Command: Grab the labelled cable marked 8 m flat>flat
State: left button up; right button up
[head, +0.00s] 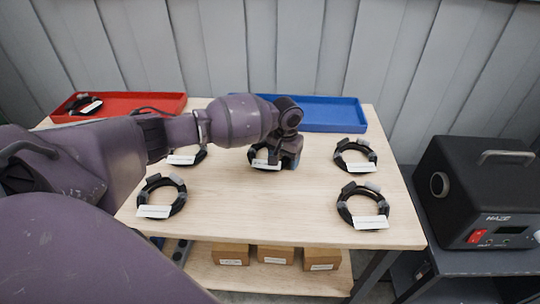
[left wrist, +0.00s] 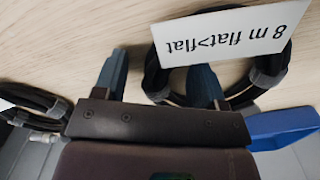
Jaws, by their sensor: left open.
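The black coiled cable (left wrist: 266,80) with a white label (left wrist: 222,34) reading "8 m flat>flat", upside down, fills the right of the left wrist view. In the head view this cable (head: 254,156) lies mid-table, partly hidden by my left gripper (head: 288,160). My left gripper's fingers (left wrist: 158,78) are open and point at the table. The coil's left side shows between the fingers, and the right finger overlaps the coil. I cannot tell how far above the table the fingertips are. My right gripper is not in view.
Other labelled cables lie at left (head: 163,197), right (head: 356,156) and front right (head: 363,206); another is partly behind my arm (head: 187,158). A red tray (head: 140,101) holding a cable and a blue tray (head: 335,115) stand at the back. A black device (head: 478,190) stands right.

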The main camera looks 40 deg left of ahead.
pick_arm(q)
jog(key=shift+r, duration=0.15)
jog(key=c, duration=1.2)
jog(key=shift+o, duration=0.2)
